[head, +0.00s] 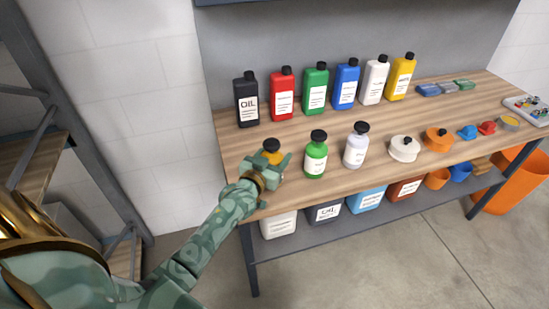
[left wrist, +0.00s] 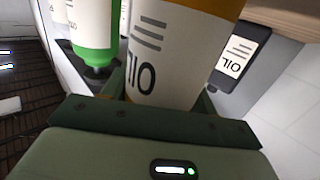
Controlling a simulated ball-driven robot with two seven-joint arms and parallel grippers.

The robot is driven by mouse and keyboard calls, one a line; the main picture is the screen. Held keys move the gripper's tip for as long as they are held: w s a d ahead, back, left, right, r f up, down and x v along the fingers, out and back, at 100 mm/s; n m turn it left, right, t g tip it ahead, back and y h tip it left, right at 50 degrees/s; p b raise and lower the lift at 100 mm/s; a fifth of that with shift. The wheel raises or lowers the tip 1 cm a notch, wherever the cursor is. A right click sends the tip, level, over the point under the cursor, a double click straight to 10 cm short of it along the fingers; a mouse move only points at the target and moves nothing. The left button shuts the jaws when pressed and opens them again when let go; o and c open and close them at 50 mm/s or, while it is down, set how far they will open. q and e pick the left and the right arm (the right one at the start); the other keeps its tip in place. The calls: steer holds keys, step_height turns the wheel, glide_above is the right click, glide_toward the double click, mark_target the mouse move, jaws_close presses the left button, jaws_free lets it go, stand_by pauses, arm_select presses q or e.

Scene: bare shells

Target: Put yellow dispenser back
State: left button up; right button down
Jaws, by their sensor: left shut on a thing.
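The yellow dispenser (head: 271,157) has a black cap and shows at the front left edge of the wooden bench (head: 335,172). My left gripper (head: 271,170) is shut around its body, hiding most of it. In the left wrist view the dispenser (left wrist: 170,50) fills the middle, with a white OIL label upside down and a yellow band at the top. I cannot tell whether its base touches the bench. A green dispenser (head: 315,158) and a white dispenser (head: 355,148) stand upright to its right. My right gripper is not in view.
Behind stands a row of bottles, from a black OIL bottle (head: 246,102) to a yellow bottle (head: 402,78). A white lidded pot (head: 404,148) and an orange one (head: 437,139) stand further right. The lower shelf (head: 330,228) holds several containers. Bare wood lies between the rows.

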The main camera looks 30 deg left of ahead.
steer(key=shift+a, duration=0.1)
arm_select(q)
steer(key=o, duration=1.4)
steer(key=shift+s+r, duration=0.1)
steer(key=shift+r, duration=0.05)
steer(key=s+d+p, duration=0.1)
steer(key=s+p, duration=0.1)
steer(key=s, duration=1)
steer(key=shift+r, duration=0.25)
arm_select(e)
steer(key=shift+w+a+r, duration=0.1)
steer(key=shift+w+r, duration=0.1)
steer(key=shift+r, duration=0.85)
arm_select(q)
steer(key=shift+w, duration=0.1)
